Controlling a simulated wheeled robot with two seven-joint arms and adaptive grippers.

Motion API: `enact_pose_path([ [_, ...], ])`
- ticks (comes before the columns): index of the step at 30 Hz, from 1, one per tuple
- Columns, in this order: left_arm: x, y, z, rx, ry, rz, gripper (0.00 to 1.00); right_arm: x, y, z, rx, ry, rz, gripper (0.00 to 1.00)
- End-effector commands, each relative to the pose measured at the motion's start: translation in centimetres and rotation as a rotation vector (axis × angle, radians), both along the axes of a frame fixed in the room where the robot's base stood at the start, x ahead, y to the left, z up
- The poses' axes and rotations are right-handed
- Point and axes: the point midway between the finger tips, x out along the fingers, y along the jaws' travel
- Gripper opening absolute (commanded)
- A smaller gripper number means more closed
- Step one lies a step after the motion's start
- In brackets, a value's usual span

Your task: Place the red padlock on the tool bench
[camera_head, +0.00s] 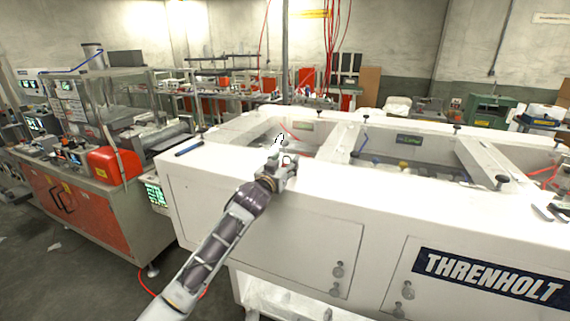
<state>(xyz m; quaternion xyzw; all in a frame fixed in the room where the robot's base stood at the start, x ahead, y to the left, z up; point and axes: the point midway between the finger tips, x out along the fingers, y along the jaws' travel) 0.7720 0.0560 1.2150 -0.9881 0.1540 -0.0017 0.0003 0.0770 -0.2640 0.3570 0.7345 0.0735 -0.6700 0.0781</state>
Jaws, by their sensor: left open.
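My left gripper (281,141) is at the front rim of an open bay in the white machine (250,205). Its arm reaches up from the lower left. It is open, and I see nothing held between its fingers. I cannot make out the red padlock; small parts around the gripper are too small to tell. No surface is clearly marked as the tool bench. A cluttered workbench (75,200) with an orange-red front stands at the left. My right gripper is not seen.
A blue pen-like item (189,147) lies on the machine's white top at the left. Open bays with raised rims and dark knobs (502,181) lie to the right. A red box (113,165) sits on the left workbench. The front strip of the white top is mostly clear.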

Motion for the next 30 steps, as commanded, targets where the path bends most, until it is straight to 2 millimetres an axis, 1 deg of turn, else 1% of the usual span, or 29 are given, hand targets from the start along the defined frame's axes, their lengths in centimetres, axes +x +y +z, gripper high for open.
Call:
enact_pose_path([
  [7,0.0,0.0,0.3,0.001,0.000,0.000,0.53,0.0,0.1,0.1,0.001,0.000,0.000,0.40],
  [13,-0.9,0.3,0.2,0.000,-0.001,0.000,0.53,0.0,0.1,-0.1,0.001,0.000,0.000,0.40],
  [30,-5.6,1.8,0.2,0.000,-0.001,0.000,0.53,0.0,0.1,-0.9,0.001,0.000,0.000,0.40],
])
